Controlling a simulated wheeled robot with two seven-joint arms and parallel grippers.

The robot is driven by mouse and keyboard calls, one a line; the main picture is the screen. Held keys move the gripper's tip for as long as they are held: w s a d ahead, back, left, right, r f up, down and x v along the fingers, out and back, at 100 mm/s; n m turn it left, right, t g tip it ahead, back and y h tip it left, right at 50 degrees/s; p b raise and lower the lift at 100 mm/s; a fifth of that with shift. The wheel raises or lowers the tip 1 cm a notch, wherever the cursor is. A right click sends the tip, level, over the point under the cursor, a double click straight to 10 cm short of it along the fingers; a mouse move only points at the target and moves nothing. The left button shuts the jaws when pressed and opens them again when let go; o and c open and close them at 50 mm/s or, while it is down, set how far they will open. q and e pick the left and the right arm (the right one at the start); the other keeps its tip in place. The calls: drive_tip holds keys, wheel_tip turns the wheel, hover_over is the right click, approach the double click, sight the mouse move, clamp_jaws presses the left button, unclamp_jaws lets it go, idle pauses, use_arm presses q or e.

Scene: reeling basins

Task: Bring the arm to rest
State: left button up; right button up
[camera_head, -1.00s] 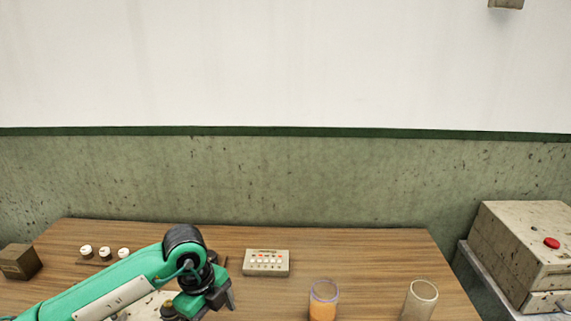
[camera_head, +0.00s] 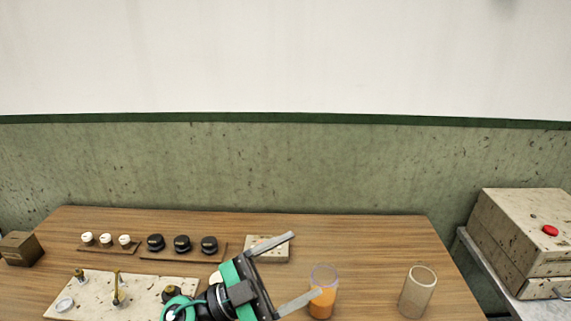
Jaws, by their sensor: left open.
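My left gripper (camera_head: 292,268) is in the lower middle of the head view, above the wooden table (camera_head: 350,235). Its two fingers are spread wide and point right, with nothing between them. The upper finger overlaps the small panel with buttons (camera_head: 280,256) and hides part of it. The lower finger tip overlaps the left edge of the clear cup with orange contents (camera_head: 322,300); I cannot tell whether it touches. The green arm comes in from the bottom edge. My right gripper is not in view.
An empty beige cup (camera_head: 417,293) stands at the right. White knobs (camera_head: 105,240) and black knobs (camera_head: 182,244) sit in a row behind a pale board with pegs (camera_head: 90,297). A brown block (camera_head: 20,248) is far left. A box with a red button (camera_head: 525,240) stands right of the table.

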use_arm(q)
drive_tip(key=w+a+f+n+t+y, duration=0.2)
drive_tip(key=w+a+n+t+y, duration=0.1)
drive_tip(key=a+n+t+y, duration=0.4)
drive_tip(key=w+a+f+n+t+y, duration=0.1)
drive_tip(key=w+a+n+t+y, duration=0.25)
drive_tip(key=n+t+y, duration=0.4)
drive_tip(key=s+a+f+n+g+y, duration=0.25)
drive_tip(key=a+f+n+y, duration=0.2)
drive_tip(key=f, duration=0.35)
drive_tip(key=s+a+f+n+g+y, duration=0.1)
drive_tip(key=a+f+n+g+y, duration=0.2)
drive_tip(key=a+f, duration=0.35)
drive_tip(key=s+a+f+m+g, duration=0.1)
drive_tip(key=s+f+g, duration=0.5)
drive_tip(key=s+f, duration=0.3)
drive_tip(key=s+a+f+g, duration=0.1)
drive_tip(key=s+f+g, duration=0.45)
drive_tip(key=s, duration=0.55)
wheel_tip(320, 180, down, 32)
drive_tip(key=r+g, duration=0.1)
drive_tip(key=s+a+f, duration=0.1)
drive_tip(key=s+f, duration=0.9)
drive_tip(key=s+a+f+g, duration=0.1)
drive_tip(key=s+a+f, duration=0.1)
drive_tip(key=s+f, duration=0.8)
drive_tip(key=shift+a+f+m, duration=0.2)
drive_tip(key=shift+a+m, duration=0.1)
drive_tip(key=shift+m, duration=0.1)
